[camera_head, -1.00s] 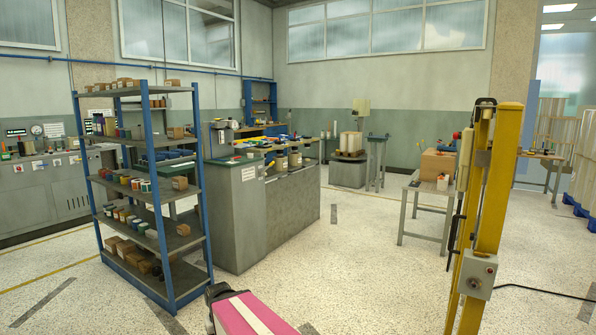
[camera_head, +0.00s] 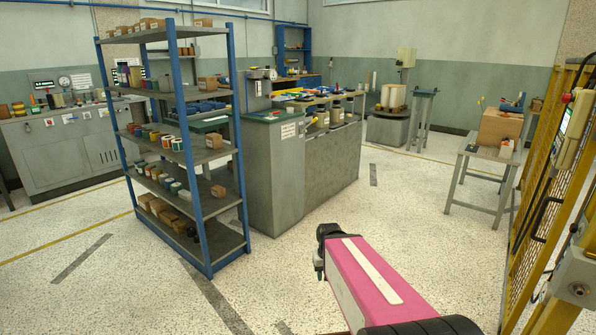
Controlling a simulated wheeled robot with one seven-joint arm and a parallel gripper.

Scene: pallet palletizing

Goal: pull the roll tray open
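I cannot make out a roll tray for certain. Pale upright rolls (camera_head: 392,96) stand on a grey pedestal (camera_head: 390,128) near the back wall, well away from me. No open or sliding tray can be told there. My pink arm link reaches in from the bottom right, over the floor, with a dark joint at its far end. No gripper fingers show, so their state is hidden. My arm touches nothing in view.
A blue-framed shelf rack (camera_head: 225,150) with boxes and small rolls stands at the left. A grey workbench (camera_head: 315,165) is behind it. A yellow mesh fence (camera_head: 528,215) is close at the right, before a small table (camera_head: 477,185). Speckled floor (camera_head: 400,225) lies open in the middle.

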